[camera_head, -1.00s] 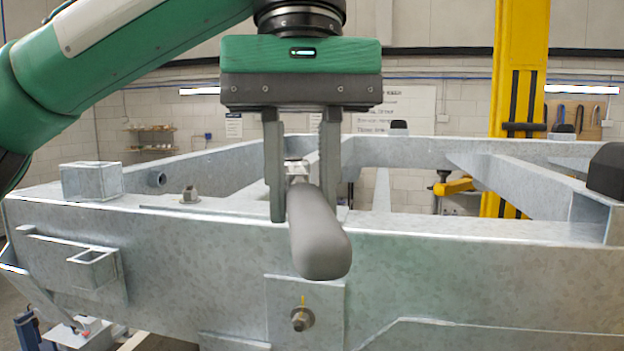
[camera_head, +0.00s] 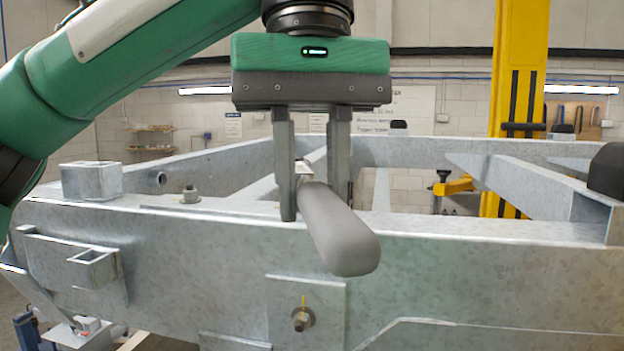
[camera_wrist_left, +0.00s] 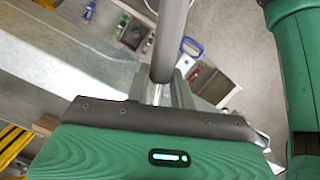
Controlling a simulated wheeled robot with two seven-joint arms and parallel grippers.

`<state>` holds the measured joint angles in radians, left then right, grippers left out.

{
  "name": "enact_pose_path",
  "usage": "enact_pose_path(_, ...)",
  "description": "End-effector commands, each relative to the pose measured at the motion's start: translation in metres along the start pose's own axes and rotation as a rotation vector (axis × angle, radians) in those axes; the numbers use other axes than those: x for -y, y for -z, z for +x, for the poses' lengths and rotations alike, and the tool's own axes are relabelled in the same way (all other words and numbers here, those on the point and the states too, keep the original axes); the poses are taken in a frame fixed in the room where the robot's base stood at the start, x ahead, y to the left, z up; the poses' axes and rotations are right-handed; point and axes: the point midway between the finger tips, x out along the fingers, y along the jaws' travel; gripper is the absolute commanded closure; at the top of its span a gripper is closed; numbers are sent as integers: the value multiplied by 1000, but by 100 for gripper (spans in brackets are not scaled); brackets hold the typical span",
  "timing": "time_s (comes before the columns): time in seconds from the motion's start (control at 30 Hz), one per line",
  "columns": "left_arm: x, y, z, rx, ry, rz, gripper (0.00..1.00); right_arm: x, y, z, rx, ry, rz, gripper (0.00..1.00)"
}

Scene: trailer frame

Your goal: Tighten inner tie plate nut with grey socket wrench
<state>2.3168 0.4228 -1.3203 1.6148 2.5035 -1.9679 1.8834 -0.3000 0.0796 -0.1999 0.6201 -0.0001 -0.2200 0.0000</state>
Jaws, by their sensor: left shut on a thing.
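My left gripper (camera_head: 313,205) points down over the top of the front beam and is shut on the grey socket wrench (camera_head: 338,235). The wrench's thick grey handle sticks out toward the camera and tilts to the lower right; its metal head shows partly behind the fingers. In the left wrist view the handle (camera_wrist_left: 171,40) runs up from the jaws (camera_wrist_left: 160,92). A nut on a stud (camera_head: 190,194) stands on the beam top to the left of the gripper. The inner nut is not visible; the fingers and wrench cover the area around the wrench head. My right gripper is not in view.
The galvanized trailer frame (camera_head: 480,265) fills the middle. A bolt with a washer (camera_head: 302,318) sits on its front face below the handle. A square bracket (camera_head: 90,182) stands on the beam at left. A yellow lift post (camera_head: 519,100) rises behind.

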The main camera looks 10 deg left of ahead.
Motion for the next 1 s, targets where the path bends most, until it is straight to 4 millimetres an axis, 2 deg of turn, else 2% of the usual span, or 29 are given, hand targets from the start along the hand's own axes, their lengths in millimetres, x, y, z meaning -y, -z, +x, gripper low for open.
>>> enact_pose_path(1.0, -1, -4, -15, -5, 1, 0, 100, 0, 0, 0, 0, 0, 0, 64)
